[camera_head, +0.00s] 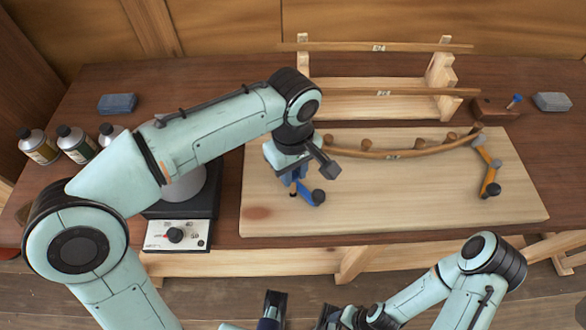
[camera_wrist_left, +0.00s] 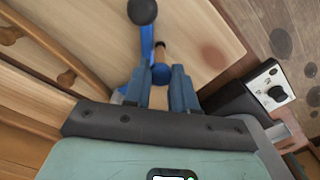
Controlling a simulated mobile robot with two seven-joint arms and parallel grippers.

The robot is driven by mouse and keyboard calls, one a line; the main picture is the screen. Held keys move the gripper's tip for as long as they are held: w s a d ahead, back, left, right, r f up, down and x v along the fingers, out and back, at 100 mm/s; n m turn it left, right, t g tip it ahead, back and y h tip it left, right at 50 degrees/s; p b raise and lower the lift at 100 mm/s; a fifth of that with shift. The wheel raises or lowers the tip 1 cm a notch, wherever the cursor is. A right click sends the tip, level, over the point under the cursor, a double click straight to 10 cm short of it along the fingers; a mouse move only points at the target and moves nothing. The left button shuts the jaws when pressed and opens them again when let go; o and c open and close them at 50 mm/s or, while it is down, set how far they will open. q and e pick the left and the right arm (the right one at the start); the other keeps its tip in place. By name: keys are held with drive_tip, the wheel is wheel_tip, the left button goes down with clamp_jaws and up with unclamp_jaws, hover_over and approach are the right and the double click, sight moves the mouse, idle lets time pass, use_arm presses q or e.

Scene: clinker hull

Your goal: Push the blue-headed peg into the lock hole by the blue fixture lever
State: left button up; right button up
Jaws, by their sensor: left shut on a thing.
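My left gripper (camera_head: 296,182) is low over the left part of the pale board (camera_head: 400,215), beside the blue lever (camera_head: 305,192) with its black ball knob (camera_head: 318,197). In the left wrist view its fingers (camera_wrist_left: 160,80) are shut on a blue-headed peg (camera_wrist_left: 161,74). A tan, dark-ended shaft shows just beyond the blue head. The blue lever (camera_wrist_left: 147,42) lies close beside it. The lock hole is hidden, so I cannot tell whether the peg is in it. My right gripper is at the bottom edge; its jaws are unclear.
A curved wooden strip (camera_head: 400,154) with several pegs lies behind the lever. An orange lever (camera_head: 489,180) stands at the right. Another blue-headed peg (camera_head: 517,99) stands in a brown block (camera_head: 495,110). A control box (camera_head: 178,235) is left. The board's front middle is clear.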

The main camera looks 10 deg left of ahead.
use_arm(q)
drive_tip(key=shift+f, duration=0.2)
idle(0.5)
drive_tip(key=shift+f, duration=0.3)
drive_tip(key=shift+f+b, duration=0.65)
drive_tip(key=shift+f, duration=0.3)
drive_tip(key=o, duration=1)
